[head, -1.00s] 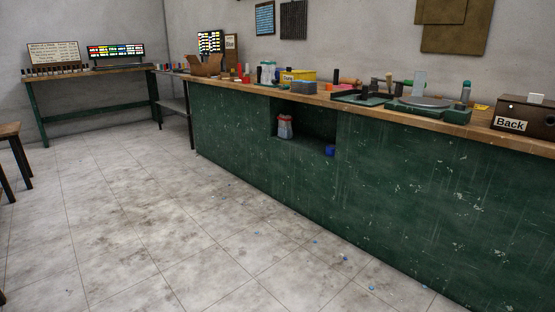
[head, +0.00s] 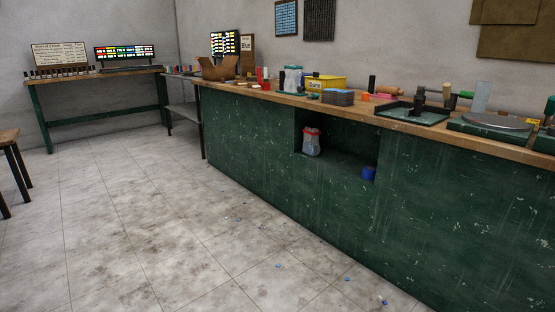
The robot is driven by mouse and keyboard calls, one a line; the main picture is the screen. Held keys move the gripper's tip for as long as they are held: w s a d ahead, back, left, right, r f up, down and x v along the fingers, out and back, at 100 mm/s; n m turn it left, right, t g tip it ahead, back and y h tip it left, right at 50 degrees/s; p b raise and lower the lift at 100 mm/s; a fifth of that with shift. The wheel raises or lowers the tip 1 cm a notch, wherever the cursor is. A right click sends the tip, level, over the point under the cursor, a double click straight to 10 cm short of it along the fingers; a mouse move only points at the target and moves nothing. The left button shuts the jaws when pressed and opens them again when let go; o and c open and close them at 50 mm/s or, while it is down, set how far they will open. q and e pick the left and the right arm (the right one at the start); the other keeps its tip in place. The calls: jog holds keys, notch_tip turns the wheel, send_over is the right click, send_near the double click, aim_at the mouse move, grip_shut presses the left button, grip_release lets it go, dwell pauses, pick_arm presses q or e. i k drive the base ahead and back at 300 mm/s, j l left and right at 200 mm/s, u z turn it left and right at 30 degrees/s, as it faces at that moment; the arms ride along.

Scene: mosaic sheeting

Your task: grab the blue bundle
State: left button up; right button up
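A small blue object (head: 368,173), perhaps a cup, stands in the right part of the open niche below the counter. Neither of my grippers is in view.
The long green counter (head: 440,210) fills the right side. Its top holds a yellow bin (head: 325,83), a dark tray (head: 412,112) and a cardboard box (head: 217,68). A bag (head: 311,142) stands in the niche. The tiled floor (head: 160,230) is mostly open, with small blue bits.

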aim_at(331, 96)
jog(key=i+j+z, duration=0.8)
jog(key=i+u, duration=0.15)
jog(key=u, duration=0.4)
